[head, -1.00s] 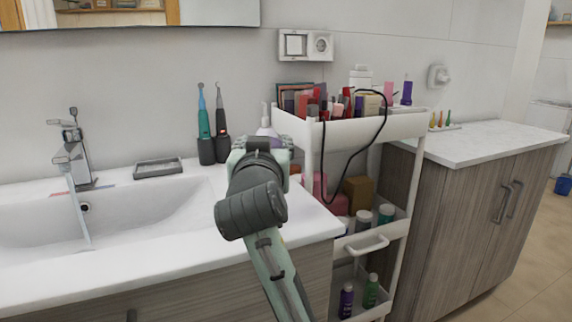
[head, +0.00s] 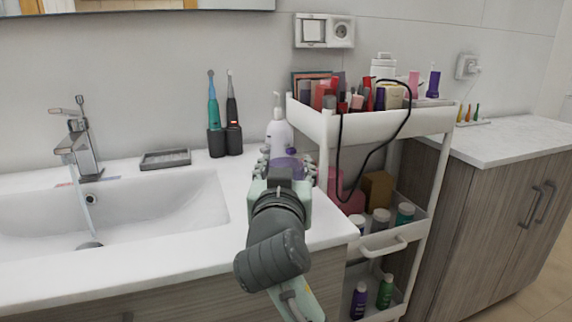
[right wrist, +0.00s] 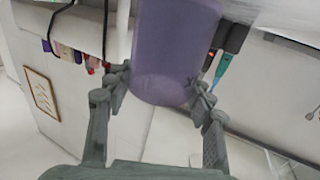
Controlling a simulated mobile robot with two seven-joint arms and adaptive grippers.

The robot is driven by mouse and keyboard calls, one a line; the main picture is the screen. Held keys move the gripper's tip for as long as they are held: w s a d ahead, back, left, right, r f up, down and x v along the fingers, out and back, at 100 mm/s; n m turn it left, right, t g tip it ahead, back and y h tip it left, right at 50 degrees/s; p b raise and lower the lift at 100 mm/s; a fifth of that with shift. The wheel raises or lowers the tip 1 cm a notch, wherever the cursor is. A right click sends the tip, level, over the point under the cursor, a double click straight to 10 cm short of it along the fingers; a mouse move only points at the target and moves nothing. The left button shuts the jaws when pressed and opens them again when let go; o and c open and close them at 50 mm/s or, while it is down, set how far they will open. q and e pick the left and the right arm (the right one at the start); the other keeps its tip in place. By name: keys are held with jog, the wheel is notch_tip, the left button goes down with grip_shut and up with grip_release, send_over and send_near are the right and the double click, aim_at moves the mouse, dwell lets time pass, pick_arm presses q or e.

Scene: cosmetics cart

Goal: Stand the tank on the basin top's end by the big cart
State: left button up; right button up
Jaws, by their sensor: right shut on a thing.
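The tank looks like a purple, rounded container (head: 290,160), partly hidden behind my right gripper (head: 287,172) in the head view. In the right wrist view the purple body (right wrist: 176,50) sits between the two fingers of my right gripper (right wrist: 158,92), which is shut on it. The tank is over the right end of the white basin top (head: 325,228), beside the big cart (head: 390,124). I cannot tell whether its base touches the top. My left gripper is not in view.
A white pump bottle (head: 279,134) stands just behind the tank. Two electric toothbrushes (head: 224,140) stand at the wall, left of it. A grey soap dish (head: 165,159) lies behind the sink. The cart is crowded with cosmetics. The basin top's front right corner is clear.

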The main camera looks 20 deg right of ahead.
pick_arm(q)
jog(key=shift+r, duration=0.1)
pick_arm(e)
jog(key=shift+f, duration=0.1)
jog(key=o, duration=1.5)
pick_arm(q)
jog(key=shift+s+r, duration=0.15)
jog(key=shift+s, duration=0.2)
